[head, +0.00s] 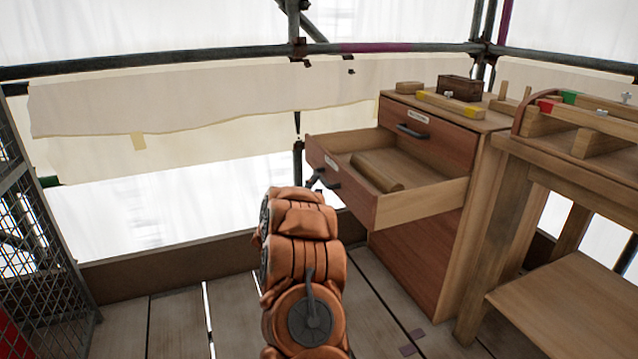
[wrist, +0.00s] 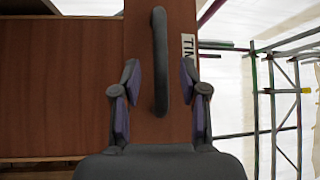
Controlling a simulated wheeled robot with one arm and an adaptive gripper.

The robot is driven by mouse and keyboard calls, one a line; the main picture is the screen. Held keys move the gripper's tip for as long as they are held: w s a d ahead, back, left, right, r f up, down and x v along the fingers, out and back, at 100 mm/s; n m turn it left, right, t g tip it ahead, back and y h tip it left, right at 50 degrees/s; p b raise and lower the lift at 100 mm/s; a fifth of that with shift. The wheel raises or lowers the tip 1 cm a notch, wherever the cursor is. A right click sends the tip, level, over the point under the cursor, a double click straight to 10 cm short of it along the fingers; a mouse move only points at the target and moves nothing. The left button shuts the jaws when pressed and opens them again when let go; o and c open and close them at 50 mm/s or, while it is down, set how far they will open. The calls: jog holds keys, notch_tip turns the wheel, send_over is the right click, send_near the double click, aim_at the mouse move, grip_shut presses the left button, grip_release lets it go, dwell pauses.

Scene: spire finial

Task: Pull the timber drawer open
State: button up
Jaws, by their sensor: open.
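The timber drawer (head: 420,203) stands pulled out from the wooden cabinet, with a wooden block (head: 376,171) lying inside. In the wrist view, its reddish-brown front (wrist: 145,130) carries a dark bar handle (wrist: 160,60) and a white label (wrist: 188,46) partly reading "TIM". My gripper (wrist: 160,100) is open, with one finger on each side of the handle and a visible gap to both. In the head view my gripper (head: 316,179) is at the drawer front, partly hidden behind my orange arm.
A shut upper drawer (head: 428,130) is above the open one. Wood pieces and a dark box (head: 460,88) lie on the cabinet top. A workbench (head: 545,155) stands at right, a mesh panel (head: 40,220) at left. Plank floor (head: 175,320) is clear between.

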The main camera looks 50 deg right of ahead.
jog(key=v, duration=0.7)
jog(key=shift+a, duration=0.1)
dwell(0.5)
